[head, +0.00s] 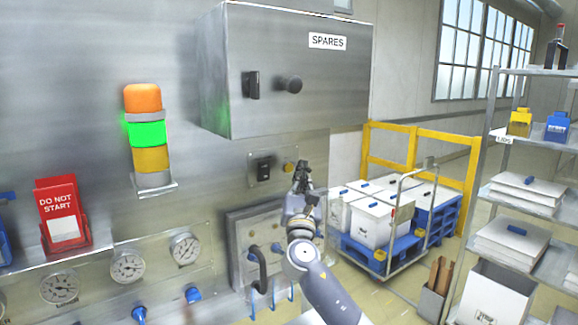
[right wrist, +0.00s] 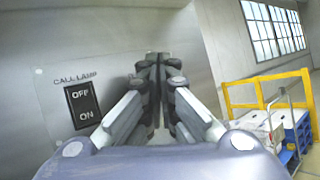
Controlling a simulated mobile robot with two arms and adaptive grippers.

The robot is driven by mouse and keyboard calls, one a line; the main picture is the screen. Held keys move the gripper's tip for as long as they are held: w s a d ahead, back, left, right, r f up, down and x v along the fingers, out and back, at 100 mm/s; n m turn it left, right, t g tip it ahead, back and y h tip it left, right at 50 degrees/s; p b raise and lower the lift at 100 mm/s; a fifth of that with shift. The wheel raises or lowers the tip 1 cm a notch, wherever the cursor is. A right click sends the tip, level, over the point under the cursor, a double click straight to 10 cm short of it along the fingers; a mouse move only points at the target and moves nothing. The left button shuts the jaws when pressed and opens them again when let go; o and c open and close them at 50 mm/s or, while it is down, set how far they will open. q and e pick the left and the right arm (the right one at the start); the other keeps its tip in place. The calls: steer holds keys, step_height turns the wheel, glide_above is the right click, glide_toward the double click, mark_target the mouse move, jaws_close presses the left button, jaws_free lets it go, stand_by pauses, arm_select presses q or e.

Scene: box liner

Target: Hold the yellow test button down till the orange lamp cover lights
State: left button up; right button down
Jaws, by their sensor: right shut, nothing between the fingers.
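The yellow test button (head: 289,167) sits on a small wall plate, right of a black rocker switch. My right gripper (head: 302,165) is shut and empty, its tips just right of the button in the head view; I cannot tell whether they touch it. In the right wrist view the shut fingers (right wrist: 158,60) point at the metal wall and the button is hidden. The orange lamp cover (head: 142,98) tops the lamp stack and shows no glow around it. The green section (head: 147,134) below it glows brightly. My left gripper is not in view.
The CALL LAMP switch (right wrist: 83,104) is left of the fingers. The SPARES cabinet (head: 300,75) juts out above the plate. A lower panel with a black handle (head: 259,268) is below. A loaded cart (head: 375,255) and yellow railing (head: 425,135) stand right.

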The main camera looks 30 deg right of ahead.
steer(key=s+p, duration=0.1)
steer(key=s, duration=0.2)
steer(key=shift+d, duration=0.15)
stand_by(0.5)
